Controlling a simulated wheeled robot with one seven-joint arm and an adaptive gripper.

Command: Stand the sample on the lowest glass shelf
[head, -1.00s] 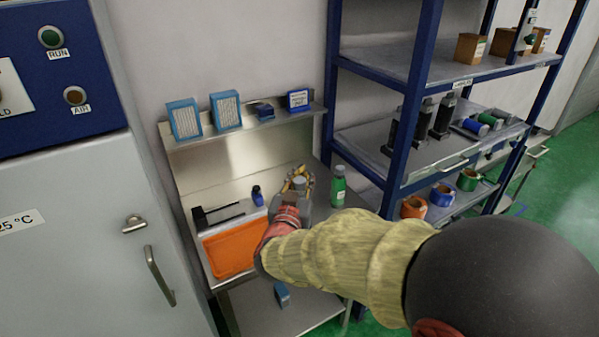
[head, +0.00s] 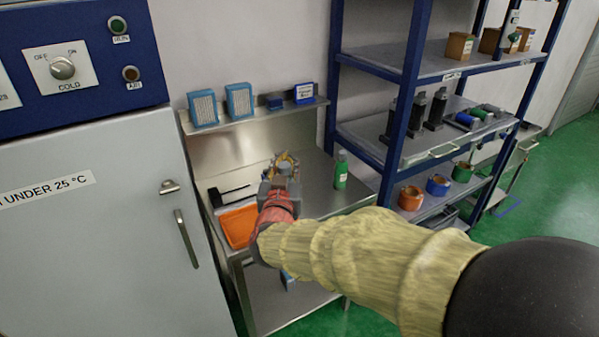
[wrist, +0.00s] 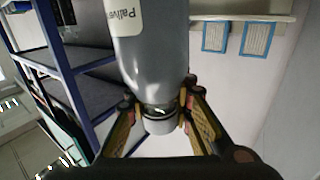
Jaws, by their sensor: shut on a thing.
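In the wrist view my gripper (wrist: 160,118) is shut on the white cap end of a grey bottle (wrist: 150,60), taken to be the sample. Its label reads "Paliw..." and is cut off at the top edge. In the head view my gripper (head: 285,165) is above the steel bench, and my arm hides most of the bottle. No glass shelf shows in any view. A grey cabinet (head: 100,245) marked "UNDER 25 °C" stands at the left with its door shut and handle (head: 187,238) facing me.
The steel bench (head: 318,175) holds an orange tray (head: 237,228), a black tool (head: 230,195) and a green bottle (head: 341,170). Blue boxes (head: 239,101) stand on the wall shelf above. A blue rack (head: 412,70) with bottles, tins and cartons stands right. Green floor is open at far right.

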